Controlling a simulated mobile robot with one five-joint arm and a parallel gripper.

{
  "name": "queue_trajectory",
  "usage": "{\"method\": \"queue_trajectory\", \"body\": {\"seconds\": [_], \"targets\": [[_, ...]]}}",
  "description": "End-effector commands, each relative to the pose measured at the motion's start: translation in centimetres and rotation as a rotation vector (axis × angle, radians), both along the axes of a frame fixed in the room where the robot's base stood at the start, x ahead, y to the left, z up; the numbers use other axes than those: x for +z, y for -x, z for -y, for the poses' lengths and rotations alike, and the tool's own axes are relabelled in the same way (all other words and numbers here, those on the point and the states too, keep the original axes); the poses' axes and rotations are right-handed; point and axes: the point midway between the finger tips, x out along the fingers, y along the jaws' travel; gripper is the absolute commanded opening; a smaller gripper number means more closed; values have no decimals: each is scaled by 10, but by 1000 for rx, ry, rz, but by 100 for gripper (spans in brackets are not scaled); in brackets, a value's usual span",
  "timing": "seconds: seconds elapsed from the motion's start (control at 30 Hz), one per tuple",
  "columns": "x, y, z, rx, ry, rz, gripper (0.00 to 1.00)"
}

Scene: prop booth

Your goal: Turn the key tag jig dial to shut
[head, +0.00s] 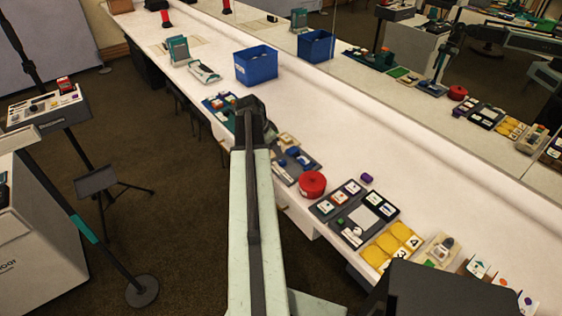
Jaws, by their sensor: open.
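My arm rises from the bottom middle to a dark joint (250,106) over the counter's front edge. My gripper's jaws do not show; the arm seems to hide them. Which piece is the key tag jig is too small to tell. A teal and dark board (222,101) with small pieces lies beside the dark joint, partly covered by my arm. A grey board (309,160) with a blue knob-like piece lies just right of the arm. A dial and its setting cannot be made out.
The white counter (400,160) runs diagonally before a mirror. A blue bin (256,66) stands beyond the boards. A red roll (312,184), dark trays (319,211) and a yellow tray (374,256) lie to the right. A stand (97,181) is on the left floor.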

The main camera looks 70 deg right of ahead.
Motion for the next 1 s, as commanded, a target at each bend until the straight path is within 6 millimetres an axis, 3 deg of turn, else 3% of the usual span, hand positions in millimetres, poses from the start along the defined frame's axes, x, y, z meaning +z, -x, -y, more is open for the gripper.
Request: {"method": "queue_trajectory", "body": {"seconds": [0.27, 0.6, 0.93, 1.0], "targets": [[-15, 3, 4, -2, 0, 0, 50], [-70, 16, 21, -1, -1, 0, 50], [-72, 19, 23, 0, -1, 0, 50], [-72, 19, 23, 0, -1, 0, 34]]}}
